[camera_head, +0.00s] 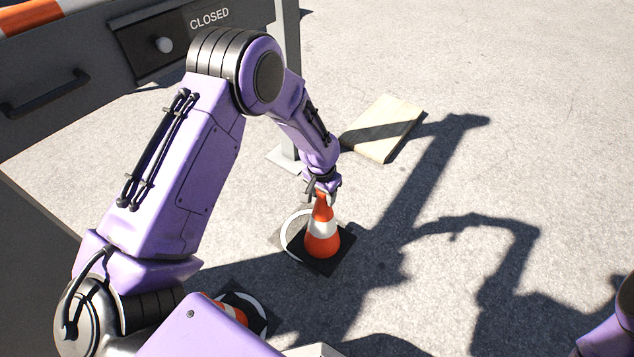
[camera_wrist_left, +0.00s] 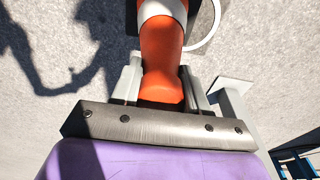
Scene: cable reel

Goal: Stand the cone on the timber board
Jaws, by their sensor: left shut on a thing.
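An orange cone with a white band and a black square base (camera_head: 321,236) stands upright on the ground, over or beside a white ring marking (camera_head: 287,232). My left gripper (camera_head: 322,190) is shut on the top of the cone from above. The left wrist view shows the cone's orange tip (camera_wrist_left: 162,65) between the two fingers (camera_wrist_left: 160,85). The pale timber board (camera_head: 392,112) lies flat on the ground beyond the cone, up and to the right. My right gripper is out of view; only a piece of my right arm shows at the lower right edge.
A grey cabinet or barrier with a "CLOSED" sign (camera_head: 209,17), a knob and a handle stands at the left, with a grey post and foot (camera_head: 287,158) close to the board. A second orange item on a black base (camera_head: 240,306) is partly hidden by my arm. Open ground lies right.

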